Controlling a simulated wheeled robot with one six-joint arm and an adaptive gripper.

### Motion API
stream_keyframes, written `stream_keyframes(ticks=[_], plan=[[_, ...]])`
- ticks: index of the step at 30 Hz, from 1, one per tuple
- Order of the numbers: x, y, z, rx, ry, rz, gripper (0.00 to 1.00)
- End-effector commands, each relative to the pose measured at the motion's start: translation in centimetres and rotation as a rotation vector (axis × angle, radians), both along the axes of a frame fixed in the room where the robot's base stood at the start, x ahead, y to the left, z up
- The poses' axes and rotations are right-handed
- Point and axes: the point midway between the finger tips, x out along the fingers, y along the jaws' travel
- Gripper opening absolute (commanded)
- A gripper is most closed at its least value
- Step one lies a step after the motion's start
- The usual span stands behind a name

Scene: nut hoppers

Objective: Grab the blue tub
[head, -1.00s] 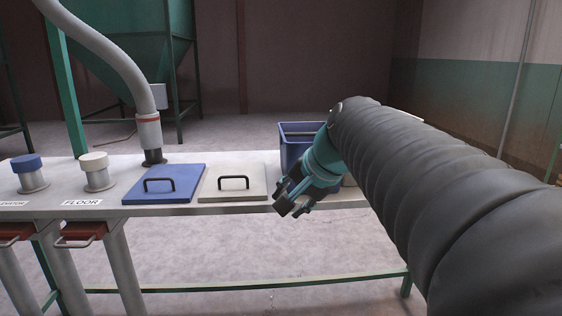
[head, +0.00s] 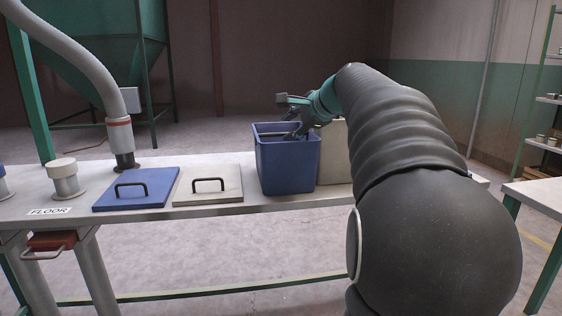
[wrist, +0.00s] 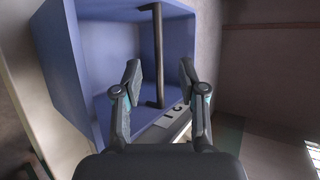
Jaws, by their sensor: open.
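The blue tub (head: 287,172) stands upright at the right part of the white bench, with its top open. In the wrist view its blue inner walls (wrist: 105,50) fill the upper left, and a dark bar handle (wrist: 157,50) spans its opening. My gripper (head: 288,116) is at the tub's top, one finger above the rim and the other low at the opening. In the wrist view my gripper (wrist: 160,76) is open, its two fingers on either side of the bar's line, with nothing clamped. Whether a finger touches the bar, I cannot tell.
A cream tub (head: 335,155) stands just right of the blue one, partly hidden by my arm. A blue lid (head: 135,190) and a cream lid (head: 208,186) lie on the bench (head: 100,225) to the left. A grey hose (head: 75,50) drops to the bench further left.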

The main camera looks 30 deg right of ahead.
Motion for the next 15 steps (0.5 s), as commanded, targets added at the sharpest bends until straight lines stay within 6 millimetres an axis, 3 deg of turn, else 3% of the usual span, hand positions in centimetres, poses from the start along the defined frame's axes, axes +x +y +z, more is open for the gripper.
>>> stream_keyframes(ticks=[15], plan=[[3.5, 0.9, -2.5, 0.0, 0.003, 0.002, 0.41]])
